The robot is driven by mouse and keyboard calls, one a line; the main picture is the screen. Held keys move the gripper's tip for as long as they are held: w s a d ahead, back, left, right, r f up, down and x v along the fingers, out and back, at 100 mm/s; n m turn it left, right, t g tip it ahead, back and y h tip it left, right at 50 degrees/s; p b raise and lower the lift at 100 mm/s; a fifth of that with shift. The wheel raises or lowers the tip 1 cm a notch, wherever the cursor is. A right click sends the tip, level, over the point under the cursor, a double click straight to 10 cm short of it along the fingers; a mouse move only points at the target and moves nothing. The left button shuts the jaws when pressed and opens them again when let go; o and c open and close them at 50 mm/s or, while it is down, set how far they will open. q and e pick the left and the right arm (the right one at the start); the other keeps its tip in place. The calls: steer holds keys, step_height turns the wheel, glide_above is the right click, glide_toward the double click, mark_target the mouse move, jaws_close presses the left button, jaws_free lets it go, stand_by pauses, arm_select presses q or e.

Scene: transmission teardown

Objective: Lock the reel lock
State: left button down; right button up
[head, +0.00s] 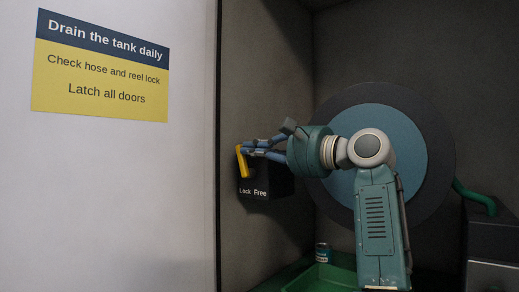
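The reel lock is a black box (268,183) on the left wall of the bay, lettered "Lock" at left and "Free" at right. Its yellow lever (244,166) stands at the box's left side, above the word "Lock", slightly tilted. The fingers hide the top of the box.
A large reel with a blue face (405,150) and dark rim stands behind my arm. A green hose (476,197) runs from it to the right. A small can (322,252) stands by a green tray (300,285) below. A sign (101,66) hangs on the white panel at left.

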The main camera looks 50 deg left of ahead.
arm_select(q)
steer(key=shift+x, duration=0.8)
steer(key=shift+a+r, duration=0.1)
steer(key=shift+a, duration=0.2)
arm_select(e)
steer(key=shift+a+f, duration=0.15)
steer(key=shift+a, duration=0.25)
arm_select(q)
steer(key=shift+s+a, duration=0.1)
steer(key=shift+a, duration=0.05)
arm_select(e)
steer(key=shift+d, duration=0.15)
